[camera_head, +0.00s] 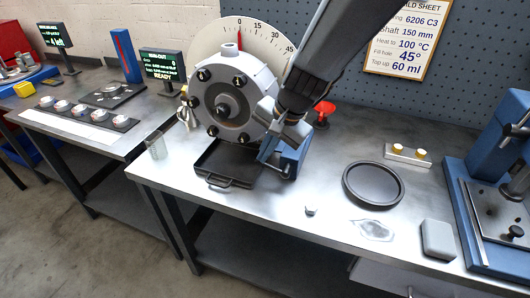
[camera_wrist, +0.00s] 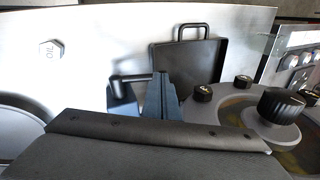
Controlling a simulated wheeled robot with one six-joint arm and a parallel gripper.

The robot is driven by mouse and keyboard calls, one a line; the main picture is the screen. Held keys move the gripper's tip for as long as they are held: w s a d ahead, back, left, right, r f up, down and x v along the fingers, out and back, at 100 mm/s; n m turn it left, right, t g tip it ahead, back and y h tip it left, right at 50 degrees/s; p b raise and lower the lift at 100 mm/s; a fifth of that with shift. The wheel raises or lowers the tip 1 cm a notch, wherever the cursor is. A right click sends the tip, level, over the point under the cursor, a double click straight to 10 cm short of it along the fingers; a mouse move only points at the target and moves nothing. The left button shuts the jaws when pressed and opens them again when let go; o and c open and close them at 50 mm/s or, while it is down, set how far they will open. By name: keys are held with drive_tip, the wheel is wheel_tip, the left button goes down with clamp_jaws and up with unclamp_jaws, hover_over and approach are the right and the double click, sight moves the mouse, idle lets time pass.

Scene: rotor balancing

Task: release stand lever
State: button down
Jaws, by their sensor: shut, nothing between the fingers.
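The rotor housing (camera_head: 235,100) is a grey round drum with dark bolts, held on a blue stand (camera_head: 293,157) on the steel bench. A dark lever (camera_head: 279,171) shows low at the stand's right side. In the wrist view a grey bar-like lever (camera_wrist: 131,78) sticks out left of a blue tapered upright, over a dark blue block. My gripper (camera_head: 276,132) is shut and empty, at the right side of the housing, above the lever. Its fingertips are hard to make out, and I cannot tell whether they touch the stand.
A black tray (camera_head: 213,181) lies under the housing; it also shows in the wrist view (camera_wrist: 204,62). A black round dish (camera_head: 373,185), a small hex piece (camera_head: 310,211) and a blue press (camera_head: 497,150) are to the right.

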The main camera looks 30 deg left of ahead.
drive_tip(key=a+r, duration=0.2)
drive_tip(key=r, duration=0.1)
drive_tip(key=s+a+r, duration=0.1)
drive_tip(key=a+r, duration=0.1)
drive_tip(key=r, duration=0.1)
drive_tip(key=s+a+r, duration=0.1)
drive_tip(key=a+r, duration=0.1)
drive_tip(key=r, duration=0.1)
drive_tip(key=shift+s+a+r+p, duration=0.15)
drive_tip(key=shift+a+r+p, duration=0.15)
drive_tip(key=shift+a+p, duration=0.1)
idle(0.4)
